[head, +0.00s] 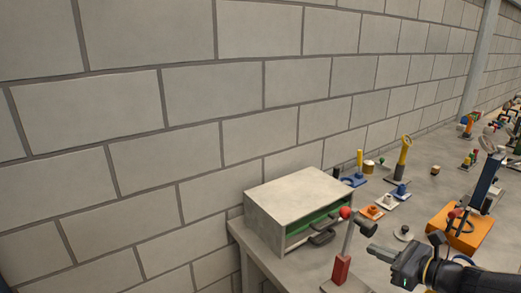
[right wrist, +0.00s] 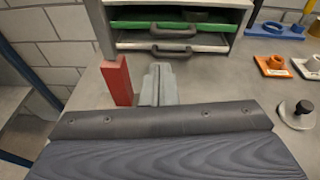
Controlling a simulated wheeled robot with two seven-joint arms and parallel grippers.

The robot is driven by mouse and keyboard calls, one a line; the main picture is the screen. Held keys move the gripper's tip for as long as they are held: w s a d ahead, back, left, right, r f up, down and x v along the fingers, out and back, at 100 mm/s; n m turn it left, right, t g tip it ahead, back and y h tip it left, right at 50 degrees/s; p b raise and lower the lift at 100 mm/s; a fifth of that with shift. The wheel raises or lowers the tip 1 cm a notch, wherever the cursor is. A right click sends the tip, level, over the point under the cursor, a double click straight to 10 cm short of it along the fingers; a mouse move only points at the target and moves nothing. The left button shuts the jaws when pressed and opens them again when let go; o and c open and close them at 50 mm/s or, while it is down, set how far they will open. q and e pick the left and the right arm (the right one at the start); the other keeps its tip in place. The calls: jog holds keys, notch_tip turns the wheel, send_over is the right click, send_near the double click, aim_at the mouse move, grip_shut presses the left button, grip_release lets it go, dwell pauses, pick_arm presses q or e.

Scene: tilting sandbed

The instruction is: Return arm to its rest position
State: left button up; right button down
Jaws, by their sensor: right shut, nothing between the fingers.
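My right gripper (head: 380,252) is at the lower right of the head view, its fingers pointing left over the table. In the right wrist view my right gripper (right wrist: 158,84) shows its fingers together, with nothing between them. The fingers appear just right of a red block (right wrist: 116,80) with a grey post, apart from it in the picture. In the head view the red block (head: 341,270) stands left of the gripper. My left gripper is not in view.
Several small fixtures, including an orange box (head: 455,232) and a yellow-topped post (head: 404,155), spread along the table (head: 428,190). A knobbed disc (right wrist: 296,115) lies right of the gripper.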

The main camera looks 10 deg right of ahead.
jog(key=s+a+r+n+g+y, duration=0.15)
jog(key=s+a+n+g, duration=0.45)
jog(key=s+a+n, duration=0.6)
jog(key=s+a+f+n+h, duration=0.1)
jog(key=s+n+h, duration=0.1)
jog(key=s+n, duration=0.3)
jog(key=s+f+n+g+h, duration=0.1)
jog(key=s+f+n+h, duration=0.1)
jog(key=s+n, duration=0.4)
jog(key=n+h, duration=0.1)
jog(key=n, duration=0.3)
jog(key=shift+a+f+h, duration=0.3)
jog(key=shift+a+h, duration=0.05)
jog(key=shift+s, duration=0.1)
